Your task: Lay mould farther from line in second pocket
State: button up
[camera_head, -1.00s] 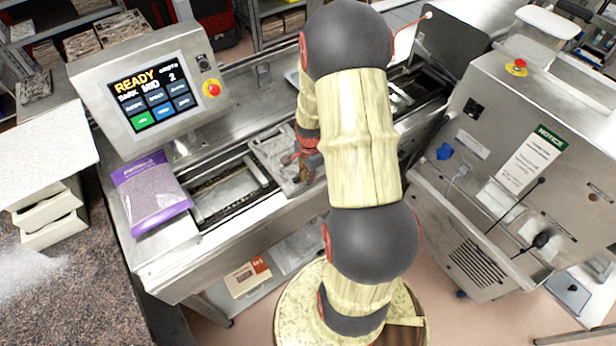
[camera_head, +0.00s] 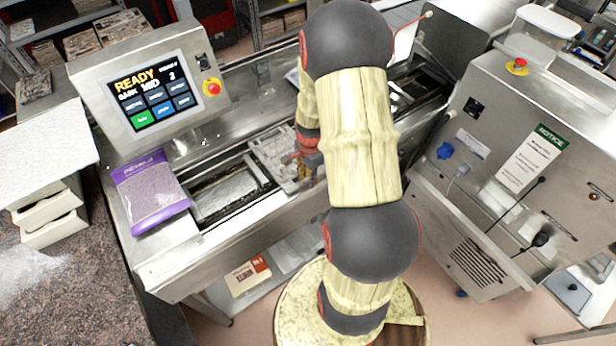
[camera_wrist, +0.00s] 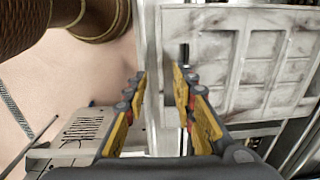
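A grey-white mould (camera_head: 268,149) with several shallow cavities lies on the machine's steel line, just left of my arm. In the wrist view the mould (camera_wrist: 235,62) fills the upper right, its lower edge partly behind the right finger. My gripper (camera_wrist: 160,82) shows two yellow-padded fingers apart, with nothing held between them. A pale metal edge runs behind the gap. In the head view my gripper (camera_head: 311,160) is at the mould's right end, partly hidden by my arm. A recessed pocket with a grey plate (camera_head: 226,189) lies left of the mould.
A purple-labelled bag (camera_head: 151,192) lies at the line's left end. A control panel (camera_head: 150,88) reading READY stands behind it. A steel cabinet (camera_head: 510,160) stands at right. White stacked trays (camera_head: 50,222) sit at far left. A labelled box (camera_head: 248,276) lies on the lower shelf.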

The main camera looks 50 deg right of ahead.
notch_tip(320, 180, up, 12)
jog(key=shift+s, duration=0.25)
dwell(1.1)
jog(key=s+a+r+n+t+b, duration=0.1)
jog(key=s+a+n+b, duration=0.3)
jog(key=a+n+b, duration=0.6)
jog(key=s+a+r+n+t+b, duration=0.1)
jog(key=s+a+n+t+b, duration=0.3)
jog(key=a+n+b, duration=0.6)
jog(key=a, duration=0.8)
jog(key=shift+r+n, duration=0.3)
jog(key=shift+n, duration=0.1)
